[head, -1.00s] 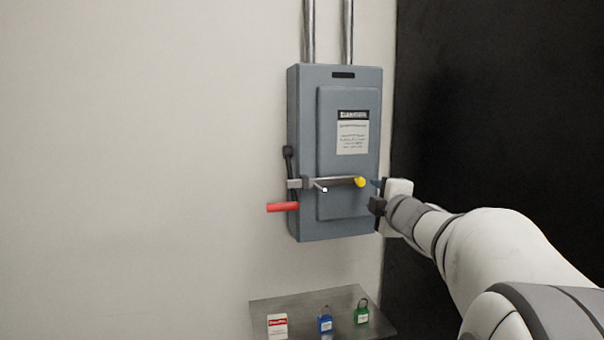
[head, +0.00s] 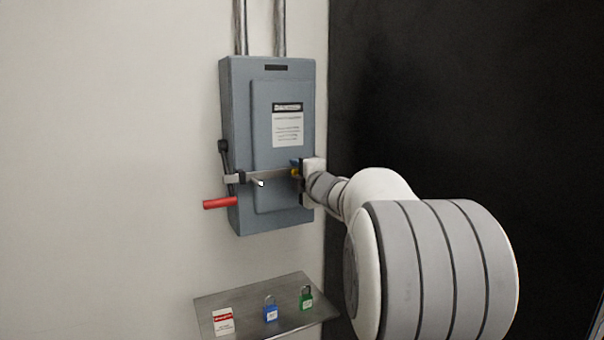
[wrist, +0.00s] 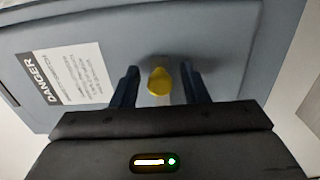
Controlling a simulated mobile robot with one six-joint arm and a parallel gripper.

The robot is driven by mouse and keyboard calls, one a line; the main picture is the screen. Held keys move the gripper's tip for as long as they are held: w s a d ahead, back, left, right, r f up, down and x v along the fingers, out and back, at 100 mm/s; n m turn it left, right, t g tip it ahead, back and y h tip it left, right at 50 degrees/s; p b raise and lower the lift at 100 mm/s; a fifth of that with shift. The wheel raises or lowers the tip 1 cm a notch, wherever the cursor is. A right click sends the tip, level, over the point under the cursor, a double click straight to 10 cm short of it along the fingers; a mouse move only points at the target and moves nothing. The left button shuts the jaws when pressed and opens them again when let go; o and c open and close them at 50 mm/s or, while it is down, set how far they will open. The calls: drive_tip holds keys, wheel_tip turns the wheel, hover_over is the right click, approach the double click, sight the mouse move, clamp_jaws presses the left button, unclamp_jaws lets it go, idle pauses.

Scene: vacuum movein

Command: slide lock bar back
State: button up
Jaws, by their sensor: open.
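The lock bar (head: 272,174) is a thin metal bar lying across the front of the grey electrical box (head: 284,195). A yellow knob (wrist: 160,80) sits at its right end, and the head view shows only a little of it beside my gripper. My gripper (head: 296,172) is at the right end of the bar. In the wrist view its two dark fingers (wrist: 162,88) are open, one on each side of the yellow knob, with visible gaps. The bar's left end passes a grey bracket (head: 234,178) on the box's left edge.
A red handle (head: 220,203) sticks out left of the box. A metal shelf (head: 290,287) below holds a red-and-white tag (head: 223,322), a blue padlock (head: 270,311) and a green padlock (head: 306,299). A black panel (head: 420,90) stands to the right.

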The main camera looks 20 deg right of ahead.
drive_tip(key=shift+c, duration=0.3)
clamp_jaws()
